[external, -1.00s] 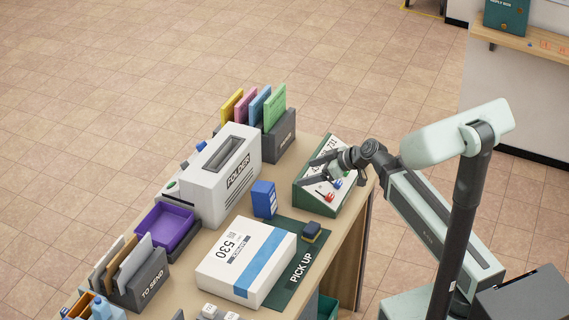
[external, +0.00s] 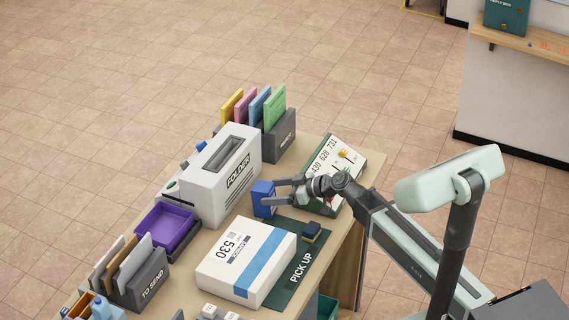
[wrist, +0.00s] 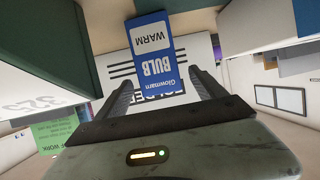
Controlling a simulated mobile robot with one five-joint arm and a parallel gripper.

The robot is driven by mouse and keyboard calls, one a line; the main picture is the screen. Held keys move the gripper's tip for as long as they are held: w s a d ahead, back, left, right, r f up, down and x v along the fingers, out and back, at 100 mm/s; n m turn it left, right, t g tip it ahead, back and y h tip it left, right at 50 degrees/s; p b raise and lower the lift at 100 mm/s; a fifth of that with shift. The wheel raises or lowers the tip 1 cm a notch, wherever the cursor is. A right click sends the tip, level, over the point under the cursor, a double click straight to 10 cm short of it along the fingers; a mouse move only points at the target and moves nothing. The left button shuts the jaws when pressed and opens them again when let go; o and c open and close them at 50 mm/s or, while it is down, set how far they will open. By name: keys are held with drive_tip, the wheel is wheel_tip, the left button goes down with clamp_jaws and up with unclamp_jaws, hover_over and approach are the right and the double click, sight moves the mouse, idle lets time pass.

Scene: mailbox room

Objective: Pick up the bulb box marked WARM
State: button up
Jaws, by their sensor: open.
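The bulb box (external: 262,200) is a small blue upright box on the table, in front of the white folder machine. In the wrist view the bulb box (wrist: 154,52) shows its blue and white face, upside down, with the words WARM, BULB and Glowarm. My gripper (external: 270,192) is open, its fingers pointing left at the box. In the wrist view my gripper (wrist: 160,85) has one finger on each side of the lower part of the box's image. I cannot tell whether either finger touches it.
The white folder machine (external: 208,188) stands behind the box. A white parcel marked 530 (external: 231,262) and a dark pick-up mat (external: 299,268) lie in front. A slanted number panel (external: 325,160) is beside my gripper. A purple tray (external: 172,225) is at the left.

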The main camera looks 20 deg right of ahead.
drive_tip(key=b+x, duration=0.1)
drive_tip(key=x, duration=0.3)
drive_tip(key=shift+w+a+f, duration=0.1)
drive_tip(key=shift+f, duration=0.05)
drive_tip(key=c, duration=1.5)
